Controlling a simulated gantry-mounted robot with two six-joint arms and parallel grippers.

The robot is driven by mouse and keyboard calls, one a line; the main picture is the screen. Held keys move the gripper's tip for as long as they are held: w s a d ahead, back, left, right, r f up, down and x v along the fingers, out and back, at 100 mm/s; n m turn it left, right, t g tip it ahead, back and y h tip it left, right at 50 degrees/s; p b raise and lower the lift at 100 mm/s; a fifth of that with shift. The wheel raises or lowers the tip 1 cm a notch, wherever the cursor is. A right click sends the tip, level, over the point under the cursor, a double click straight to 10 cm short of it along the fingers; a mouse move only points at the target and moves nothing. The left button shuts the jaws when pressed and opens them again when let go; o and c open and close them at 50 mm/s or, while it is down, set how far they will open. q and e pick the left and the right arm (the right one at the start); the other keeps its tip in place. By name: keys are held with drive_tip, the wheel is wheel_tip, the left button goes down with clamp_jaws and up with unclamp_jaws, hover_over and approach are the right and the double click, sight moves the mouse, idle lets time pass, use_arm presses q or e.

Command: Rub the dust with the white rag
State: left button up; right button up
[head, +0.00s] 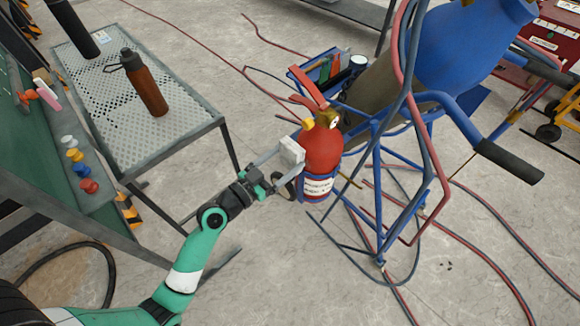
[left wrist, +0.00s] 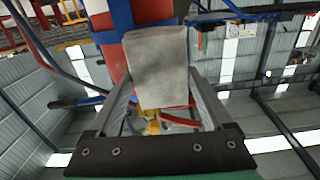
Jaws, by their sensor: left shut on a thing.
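My left gripper (head: 282,160) is shut on the white rag (head: 292,151), a small pale block-like piece between the fingertips. The rag also shows in the left wrist view (left wrist: 157,66), greyish white and held upright between the two fingers. It is right at the left side of a red fire extinguisher (head: 322,152); I cannot tell if they touch. The lower part of the blue gas cylinder (head: 460,45) behind has a dull grey-brown area (head: 378,103); I cannot tell if this is the dust. My right gripper is not in view.
A blue cart frame (head: 375,185) carries the cylinder and extinguisher; its black handle (head: 508,161) sticks out right. Red and blue hoses hang over it and trail on the floor. A perforated metal table (head: 185,112) with a brown bottle (head: 144,84) stands left. A tool tray (head: 325,70) sits behind.

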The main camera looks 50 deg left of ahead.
use_arm(q)
drive_tip(key=shift+r, duration=0.1)
drive_tip(key=shift+d+p, duration=0.25)
drive_tip(key=shift+p, duration=0.05)
drive_tip(key=shift+w+d+r+p, duration=0.1)
drive_tip(key=shift+d+p, duration=0.45)
drive_tip(key=shift+d, duration=0.4)
drive_tip(key=shift+w+d+p, duration=0.1)
drive_tip(key=shift+d+p, duration=0.45)
drive_tip(key=shift+d, duration=0.3)
drive_tip(key=shift+w+d+p, duration=0.1)
drive_tip(key=shift+d+p, duration=0.75)
drive_tip(key=shift+d, duration=0.3)
drive_tip(key=shift+f, duration=0.2)
